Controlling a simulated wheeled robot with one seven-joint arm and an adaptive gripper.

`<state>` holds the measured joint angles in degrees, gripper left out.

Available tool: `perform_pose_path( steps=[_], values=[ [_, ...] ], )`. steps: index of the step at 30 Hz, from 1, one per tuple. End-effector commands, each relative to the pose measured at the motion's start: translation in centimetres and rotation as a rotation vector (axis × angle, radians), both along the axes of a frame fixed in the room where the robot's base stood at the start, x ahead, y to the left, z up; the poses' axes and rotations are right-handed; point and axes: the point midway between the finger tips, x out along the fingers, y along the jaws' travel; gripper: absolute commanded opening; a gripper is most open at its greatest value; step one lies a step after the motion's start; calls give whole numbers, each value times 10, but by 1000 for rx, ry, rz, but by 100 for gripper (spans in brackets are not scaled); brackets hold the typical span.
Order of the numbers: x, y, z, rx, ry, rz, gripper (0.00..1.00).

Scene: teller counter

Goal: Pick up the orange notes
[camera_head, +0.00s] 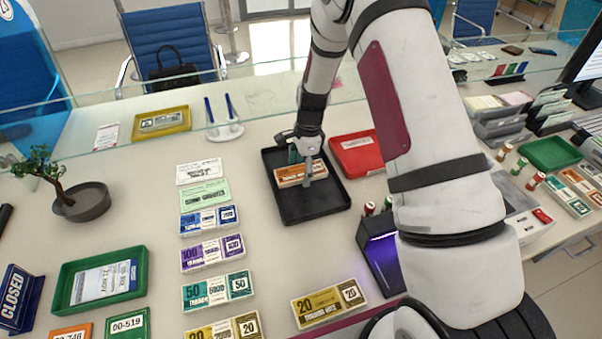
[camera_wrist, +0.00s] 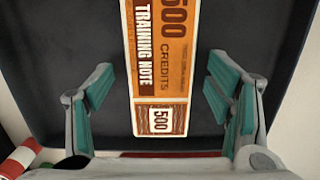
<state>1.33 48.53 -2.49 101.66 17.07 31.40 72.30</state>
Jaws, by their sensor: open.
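The orange notes (camera_head: 290,174) are a banded bundle marked 500, lying in a black tray (camera_head: 314,212) at the middle of the counter. In the wrist view the orange notes (camera_wrist: 160,60) run lengthwise up the picture, with their near end low between the fingers. My gripper (camera_head: 306,172) is over the tray, right at the bundle, and partly hides it. In the wrist view my gripper (camera_wrist: 165,100) is open, one teal-padded finger on each side of the notes. A gap shows between each finger and the bundle.
A red tray (camera_head: 358,154) stands close to the right of the black tray. Blue (camera_head: 208,220), purple (camera_head: 212,252) and teal (camera_head: 217,290) note bundles lie to the left. A pen stand (camera_head: 226,132) is behind. A red and white roll (camera_wrist: 20,158) shows beside the tray.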

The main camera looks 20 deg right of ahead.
Motion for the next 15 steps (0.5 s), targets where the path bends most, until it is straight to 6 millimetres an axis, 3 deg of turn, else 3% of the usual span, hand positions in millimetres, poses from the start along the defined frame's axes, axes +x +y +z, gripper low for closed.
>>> perform_pose_path(
  steps=[6,13,15],
  values=[
    [0,0,0,0,-1,0,71],
    [0,0,0,0,-1,0,20],
    [0,0,0,0,-1,0,20]
  ],
)
